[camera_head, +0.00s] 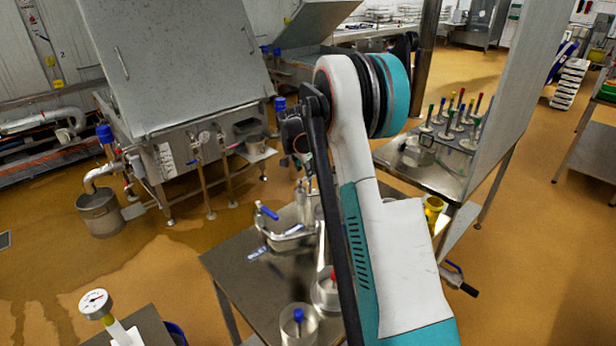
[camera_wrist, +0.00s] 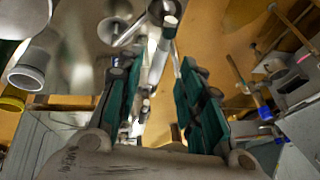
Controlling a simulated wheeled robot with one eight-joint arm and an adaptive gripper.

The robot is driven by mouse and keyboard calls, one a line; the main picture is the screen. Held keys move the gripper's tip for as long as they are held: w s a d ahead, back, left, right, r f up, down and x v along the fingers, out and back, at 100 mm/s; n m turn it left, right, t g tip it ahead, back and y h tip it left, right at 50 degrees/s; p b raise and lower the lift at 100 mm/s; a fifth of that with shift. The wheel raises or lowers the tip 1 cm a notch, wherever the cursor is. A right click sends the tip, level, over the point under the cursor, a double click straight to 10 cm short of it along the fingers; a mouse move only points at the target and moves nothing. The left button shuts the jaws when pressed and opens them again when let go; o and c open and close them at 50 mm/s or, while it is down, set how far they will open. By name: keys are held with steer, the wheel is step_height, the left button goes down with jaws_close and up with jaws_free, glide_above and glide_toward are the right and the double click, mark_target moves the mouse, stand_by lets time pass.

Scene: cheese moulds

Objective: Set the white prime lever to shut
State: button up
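My gripper (camera_wrist: 157,70) shows in the wrist view with its two dark green fingers apart, so it is open. A pale rod with a rounded white end (camera_wrist: 168,28) shows in the gap between and beyond the fingertips; neither finger visibly touches it. It may be the white prime lever, but I cannot tell for sure, nor its setting. In the head view my arm covers the middle of the scene and hides the fingers. No white lever can be made out there.
A steel table (camera_head: 240,275) bears a vessel with a blue handle (camera_head: 268,211) and a round pot with a blue knob (camera_head: 299,322). A large steel tank (camera_head: 180,60) stands behind left. A second table (camera_head: 425,180) at right bears several coloured-top rods. A dial gauge (camera_head: 95,303) is front left.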

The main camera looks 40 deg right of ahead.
steer(key=shift+b+x, duration=0.3)
steer(key=shift+x, duration=1.65)
steer(key=shift+c, duration=0.6)
jaws_close()
